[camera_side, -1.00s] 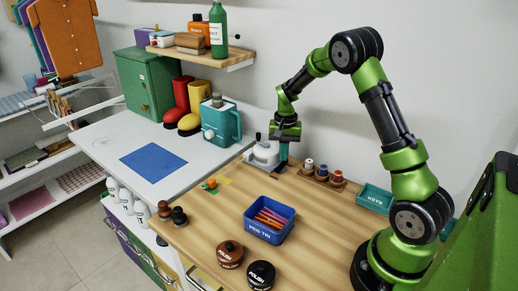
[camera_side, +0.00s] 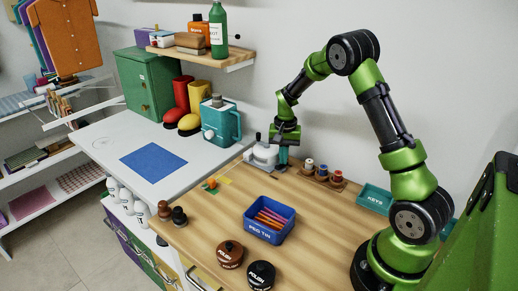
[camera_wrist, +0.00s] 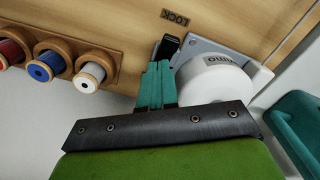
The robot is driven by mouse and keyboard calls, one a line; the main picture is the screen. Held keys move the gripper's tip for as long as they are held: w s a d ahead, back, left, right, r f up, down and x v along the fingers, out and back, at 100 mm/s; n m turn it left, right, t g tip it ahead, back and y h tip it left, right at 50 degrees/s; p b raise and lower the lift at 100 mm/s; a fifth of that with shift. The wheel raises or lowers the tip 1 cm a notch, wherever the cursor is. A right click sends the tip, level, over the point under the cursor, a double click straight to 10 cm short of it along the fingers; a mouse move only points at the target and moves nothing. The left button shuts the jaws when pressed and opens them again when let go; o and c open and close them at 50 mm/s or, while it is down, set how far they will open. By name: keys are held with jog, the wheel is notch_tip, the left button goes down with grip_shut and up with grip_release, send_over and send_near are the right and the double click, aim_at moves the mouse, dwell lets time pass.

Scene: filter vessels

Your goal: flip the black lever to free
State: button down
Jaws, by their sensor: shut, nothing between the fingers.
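The black lever (camera_wrist: 167,48) shows in the wrist view on the edge of a grey base, its end towards the LOCK label (camera_wrist: 176,17). No free label shows. Beside it is the white round vessel (camera_wrist: 214,78) with upside-down lettering; the vessel also shows in the side view (camera_side: 263,154) on the wooden counter. My gripper (camera_wrist: 158,68) has its teal fingers shut together and empty, with tips right by the lever; I cannot tell whether they touch. In the side view my gripper (camera_side: 282,158) is down at the vessel's right side, and the lever is not discernible there.
A wooden rack with red, blue and white spools (camera_side: 321,174) stands just right of my gripper. A teal KEYS tray (camera_side: 375,199) is further right. A blue peg tin (camera_side: 269,220) is in front. A teal jug (camera_side: 221,122) stands behind left.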

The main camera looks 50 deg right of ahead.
notch_tip(320, 180, up, 7)
dwell(0.8)
jog(key=s+a+r+n+t, duration=0.2)
jog(key=s+a+r, duration=0.3)
jog(key=s+a, duration=0.1)
jog(key=s+a+r+n+t+y, duration=0.1)
jog(key=s+a+r+n+t, duration=0.1)
jog(key=s+a+r, duration=0.3)
jog(key=s+a+r+n+t+y, duration=0.1)
jog(key=s+a+r+n+t, duration=0.2)
jog(key=s+a, duration=0.3)
jog(key=a+r+n, duration=0.1)
jog(key=a, duration=0.4)
jog(key=shift+s+a+r, duration=0.3)
jog(key=shift+a+r, duration=0.1)
